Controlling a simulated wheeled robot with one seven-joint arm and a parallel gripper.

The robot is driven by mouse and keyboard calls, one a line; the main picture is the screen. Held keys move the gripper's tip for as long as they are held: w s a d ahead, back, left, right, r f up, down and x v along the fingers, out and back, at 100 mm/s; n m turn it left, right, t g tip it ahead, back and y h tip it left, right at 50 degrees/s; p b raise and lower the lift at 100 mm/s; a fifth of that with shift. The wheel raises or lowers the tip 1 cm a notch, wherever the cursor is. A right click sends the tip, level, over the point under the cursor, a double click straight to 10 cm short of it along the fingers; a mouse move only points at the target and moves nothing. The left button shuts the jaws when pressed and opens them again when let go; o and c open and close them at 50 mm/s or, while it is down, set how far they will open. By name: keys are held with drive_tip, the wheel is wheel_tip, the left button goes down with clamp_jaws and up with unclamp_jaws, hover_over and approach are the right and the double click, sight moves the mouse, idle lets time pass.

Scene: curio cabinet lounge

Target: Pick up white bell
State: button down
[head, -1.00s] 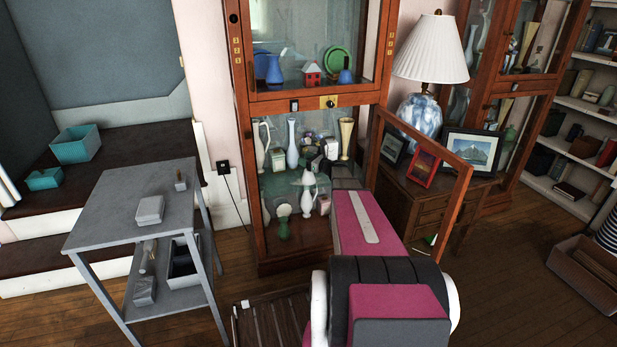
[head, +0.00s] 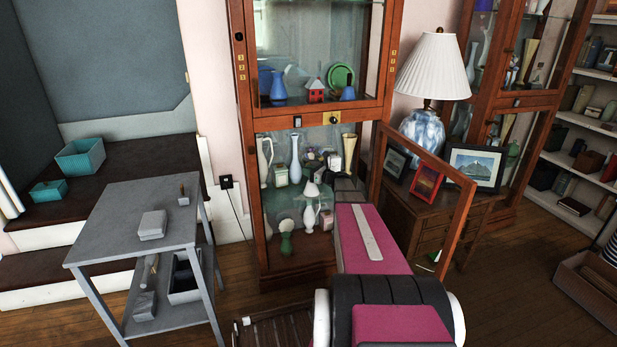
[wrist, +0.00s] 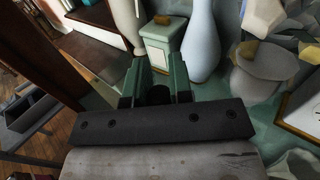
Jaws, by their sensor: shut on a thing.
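A white bell-like cone (head: 311,190) shows in the head view, inside the open lower part of the cabinet, just above a white pitcher-like shape. My gripper (wrist: 162,80) reaches into the cabinet; the head view hides its fingers behind my arm. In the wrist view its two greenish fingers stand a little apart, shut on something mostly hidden. A dark rounded shape (wrist: 157,96) shows between them; I cannot tell whether it is part of the bell. A pale box with a gold knob (wrist: 162,42) stands just beyond the fingertips.
A pale blue vase (wrist: 203,42) and a grey pot (wrist: 262,78) stand close to the right of my gripper. The open cabinet door (head: 430,190) is right of my arm. A grey side table (head: 125,215) with a small box stands at the left.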

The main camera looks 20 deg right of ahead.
wheel_tip(320, 180, up, 2)
drive_tip(key=shift+r, duration=0.1)
drive_tip(key=s+a+r, duration=0.4)
drive_tip(key=a+r, duration=0.2)
drive_tip(key=a, duration=0.5)
drive_tip(key=shift+r, duration=0.35)
drive_tip(key=c, duration=1.7)
unclamp_jaws()
clamp_jaws()
